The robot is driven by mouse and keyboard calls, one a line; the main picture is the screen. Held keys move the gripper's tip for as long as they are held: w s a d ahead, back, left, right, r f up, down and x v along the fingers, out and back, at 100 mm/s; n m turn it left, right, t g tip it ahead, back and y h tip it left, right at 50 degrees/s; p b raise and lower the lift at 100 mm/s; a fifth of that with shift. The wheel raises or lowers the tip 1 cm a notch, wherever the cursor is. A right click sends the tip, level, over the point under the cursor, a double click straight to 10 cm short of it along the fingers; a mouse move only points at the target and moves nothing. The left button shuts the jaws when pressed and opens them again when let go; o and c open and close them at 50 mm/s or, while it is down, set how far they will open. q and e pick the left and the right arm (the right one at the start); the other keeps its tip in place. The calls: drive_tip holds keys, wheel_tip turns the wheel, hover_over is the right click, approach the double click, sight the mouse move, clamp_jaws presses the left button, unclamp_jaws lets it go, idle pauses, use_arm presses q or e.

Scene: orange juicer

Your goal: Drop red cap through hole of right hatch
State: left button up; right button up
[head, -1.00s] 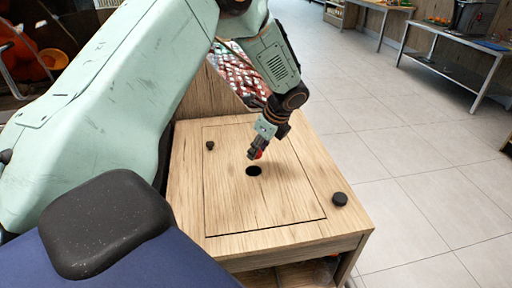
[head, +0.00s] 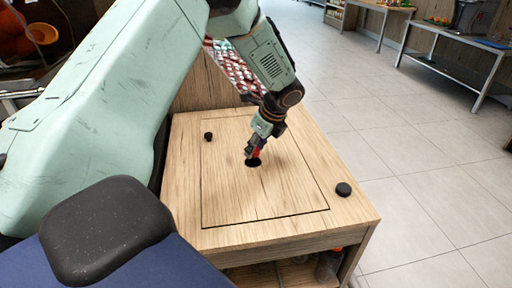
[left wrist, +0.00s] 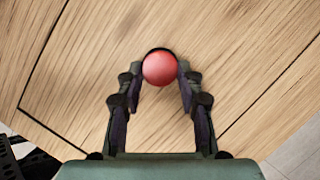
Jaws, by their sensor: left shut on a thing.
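The red cap (left wrist: 160,68) is held between the fingertips of my left gripper (left wrist: 158,78) in the left wrist view. It covers most of the dark round hole, whose far rim (left wrist: 160,50) shows behind it. In the head view my left gripper (head: 252,156) points down just over the hole (head: 253,163) in the wooden hatch (head: 250,195), with a bit of red cap (head: 257,153) showing. I cannot tell whether the cap touches the hole's edge. My right gripper is in neither view.
A wooden panel (head: 205,85) rises behind. Metal tables (head: 440,50) stand far right across open floor.

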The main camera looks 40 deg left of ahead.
use_arm(q)
drive_tip(key=shift+f+p, duration=0.65)
drive_tip(key=shift+f, duration=0.15)
idle(1.2)
drive_tip(key=shift+p, duration=0.55)
idle(0.5)
drive_tip(key=o, duration=0.7)
drive_tip(key=shift+o, duration=0.3)
drive_tip(key=o, duration=0.3)
idle(0.3)
